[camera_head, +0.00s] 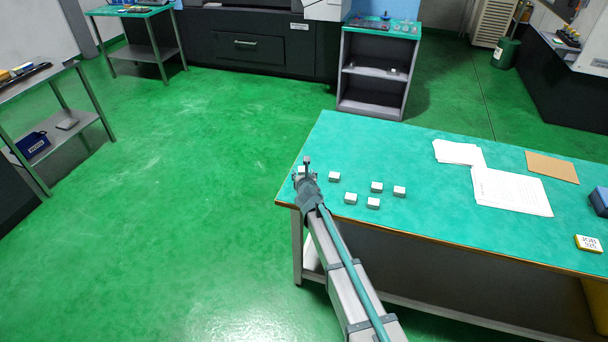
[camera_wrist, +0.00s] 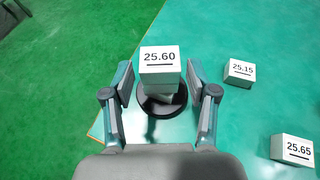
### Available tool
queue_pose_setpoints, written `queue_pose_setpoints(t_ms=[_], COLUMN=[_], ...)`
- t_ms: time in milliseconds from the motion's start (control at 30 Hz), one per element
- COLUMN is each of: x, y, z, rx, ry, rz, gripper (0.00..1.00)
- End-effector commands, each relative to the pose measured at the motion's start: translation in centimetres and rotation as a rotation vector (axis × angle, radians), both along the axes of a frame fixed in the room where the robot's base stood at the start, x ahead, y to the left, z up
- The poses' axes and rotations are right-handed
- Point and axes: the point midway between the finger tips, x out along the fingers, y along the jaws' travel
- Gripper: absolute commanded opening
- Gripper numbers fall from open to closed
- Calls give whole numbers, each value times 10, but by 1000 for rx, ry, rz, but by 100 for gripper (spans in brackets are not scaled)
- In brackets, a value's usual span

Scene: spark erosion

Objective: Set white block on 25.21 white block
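A white block marked 25.60 (camera_wrist: 159,62) sits between the fingertips of my gripper (camera_wrist: 159,75) in the wrist view. A narrow gap shows on each side of it, so my gripper looks open around it. A further white piece (camera_wrist: 167,99) shows partly under it, its label hidden, over a dark round base (camera_wrist: 178,108). Blocks marked 25.15 (camera_wrist: 240,72) and 25.65 (camera_wrist: 293,149) lie to the right. In the head view my gripper (camera_head: 305,170) is at the table's left corner. No 25.21 label is readable.
Several white blocks, including one (camera_head: 376,187) and another (camera_head: 350,198), stand on the green table (camera_head: 450,225) right of my gripper. Papers (camera_head: 512,190), a brown sheet (camera_head: 552,167) and a JOB block (camera_head: 588,243) lie farther right. The table's left edge is close to my gripper.

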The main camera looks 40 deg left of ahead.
Motion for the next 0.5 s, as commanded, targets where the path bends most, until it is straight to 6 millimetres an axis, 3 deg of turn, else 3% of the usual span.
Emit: queue_pose_setpoints(t_ms=[500], x=[-4], y=[-4], z=[5], rx=[1], ry=[1], rz=[0], gripper=[68])
